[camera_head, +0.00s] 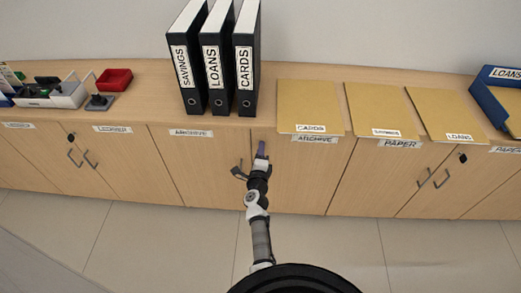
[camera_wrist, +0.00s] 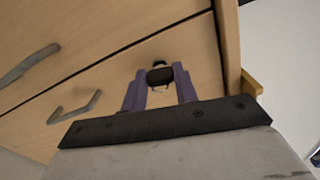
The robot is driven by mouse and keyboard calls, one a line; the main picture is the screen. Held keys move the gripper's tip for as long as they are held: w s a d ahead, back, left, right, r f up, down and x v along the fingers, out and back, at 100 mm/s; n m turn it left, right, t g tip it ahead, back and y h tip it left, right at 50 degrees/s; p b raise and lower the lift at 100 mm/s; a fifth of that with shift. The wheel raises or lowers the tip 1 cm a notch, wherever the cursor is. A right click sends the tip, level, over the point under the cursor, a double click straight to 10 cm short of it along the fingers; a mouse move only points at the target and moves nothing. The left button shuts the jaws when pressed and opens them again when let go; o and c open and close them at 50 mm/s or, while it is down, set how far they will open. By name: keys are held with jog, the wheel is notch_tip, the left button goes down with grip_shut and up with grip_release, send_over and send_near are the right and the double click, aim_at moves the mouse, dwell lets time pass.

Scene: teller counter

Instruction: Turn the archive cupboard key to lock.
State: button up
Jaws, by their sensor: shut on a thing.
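The archive cupboard's two wooden doors (camera_head: 185,165) stand in the middle of the head view, under two ARCHIVE labels (camera_head: 191,133). They look closed. My gripper (camera_head: 261,148) is at the top of the seam between them, pointing at the front. In the wrist view its two purple fingers (camera_wrist: 158,82) are shut on the black head of the key (camera_wrist: 160,75), one on each side. The key is hidden behind the fingers in the head view. The lock itself and the key's exact angle cannot be made out.
Metal handles (camera_wrist: 75,110) sit beside the seam below the key. Upright binders (camera_head: 217,70) and tan folders (camera_head: 310,105) stand and lie on the countertop above. Other cupboards flank this one. The tiled floor (camera_head: 160,240) in front is clear.

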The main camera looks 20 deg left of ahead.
jog(key=shift+r+n+p, duration=0.1)
jog(key=shift+n+p, duration=0.25)
jog(key=shift+n, duration=0.75)
jog(key=o, duration=1)
